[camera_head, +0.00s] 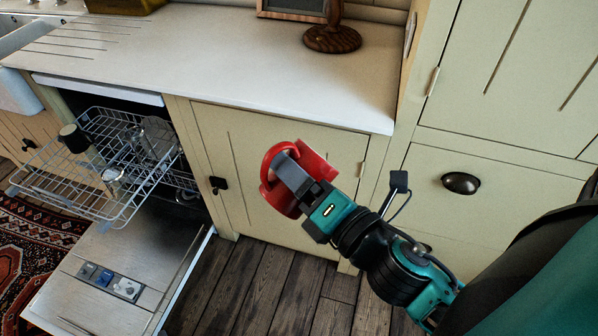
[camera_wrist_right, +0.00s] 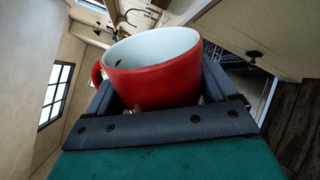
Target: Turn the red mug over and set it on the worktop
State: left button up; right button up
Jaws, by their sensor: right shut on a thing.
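The red mug (camera_head: 318,166) is held in the air in front of the cupboard door, apart from the worktop (camera_head: 230,55). My right gripper (camera_head: 287,168) is shut on it. In the right wrist view the mug (camera_wrist_right: 155,85) sits between the two fingers, with its white inside showing and its handle at the left. The mug looks tilted; its exact angle I cannot tell. No contents show in it. My left gripper is not in view.
An open dishwasher with a pulled-out rack (camera_head: 95,200) of glassware and a lowered door (camera_head: 125,275) is at the left. A wooden stand (camera_head: 332,39) and a framed item (camera_head: 292,8) stand at the back of the worktop. The worktop's middle and front are clear.

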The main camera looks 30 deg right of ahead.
jog(key=n, duration=0.2)
jog(key=shift+n, duration=0.3)
jog(key=n, duration=0.3)
jog(key=shift+r, duration=0.1)
jog(key=n, duration=0.3)
jog(key=shift+n, duration=0.4)
jog(key=shift+n, duration=0.8)
